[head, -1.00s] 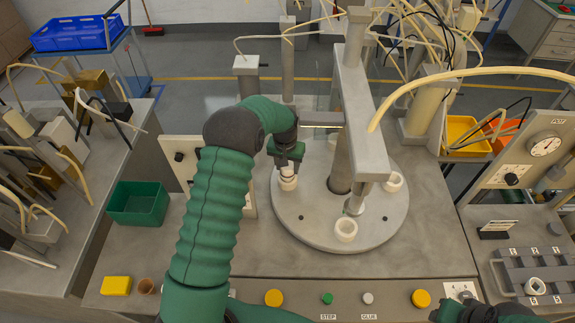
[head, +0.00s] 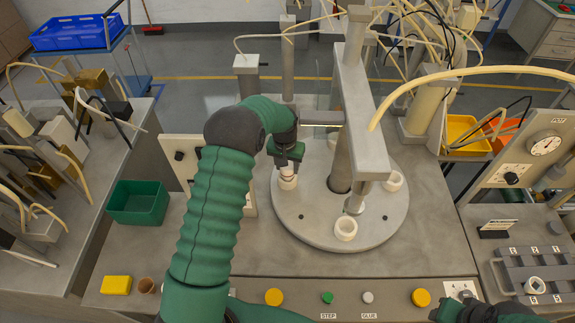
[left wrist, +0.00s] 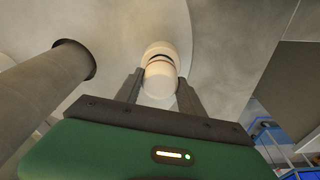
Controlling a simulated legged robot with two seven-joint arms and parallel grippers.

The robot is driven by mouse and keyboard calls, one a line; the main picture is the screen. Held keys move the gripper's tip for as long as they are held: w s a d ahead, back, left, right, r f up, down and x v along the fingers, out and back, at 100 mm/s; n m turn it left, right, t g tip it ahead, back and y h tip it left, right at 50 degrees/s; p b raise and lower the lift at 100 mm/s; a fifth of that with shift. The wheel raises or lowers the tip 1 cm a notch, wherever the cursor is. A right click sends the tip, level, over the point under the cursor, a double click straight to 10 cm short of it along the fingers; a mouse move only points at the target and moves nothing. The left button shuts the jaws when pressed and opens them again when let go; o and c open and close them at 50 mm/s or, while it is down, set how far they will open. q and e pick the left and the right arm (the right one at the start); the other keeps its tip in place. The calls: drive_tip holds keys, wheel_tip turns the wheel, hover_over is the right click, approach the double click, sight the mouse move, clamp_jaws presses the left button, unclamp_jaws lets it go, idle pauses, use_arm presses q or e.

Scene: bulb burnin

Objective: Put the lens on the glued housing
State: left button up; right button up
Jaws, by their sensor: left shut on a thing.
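My left gripper (head: 290,166) is shut on the pale, rounded lens (left wrist: 159,80) at the left side of the round turntable (head: 298,228). In the left wrist view my left gripper (left wrist: 160,92) has one finger on each side of the lens. The white housing (head: 287,183) is directly below it on the turntable and also shows just beyond the lens in the wrist view (left wrist: 159,48). A dark curved line shows between them; whether they touch I cannot tell. Glue cannot be made out. My right gripper (head: 468,312) is partly visible at the lower right; its fingers are unclear.
Other white rings (head: 346,229) (head: 393,181) sit on the turntable. A grey post and overhead beam (head: 362,110) stand right of my left gripper. The front panel has a green STEP button (head: 327,298) and a GLUE button (head: 367,298). A green bin (head: 138,203) stands at the left.

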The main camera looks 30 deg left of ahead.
use_arm(q)
drive_tip(key=shift+f, duration=0.15)
idle(0.7)
drive_tip(key=o, duration=1.4)
drive_tip(key=shift+c, duration=0.2)
drive_tip(key=o, duration=0.4)
drive_tip(key=shift+r+p, duration=2.75)
drive_tip(key=shift+r, duration=1.3)
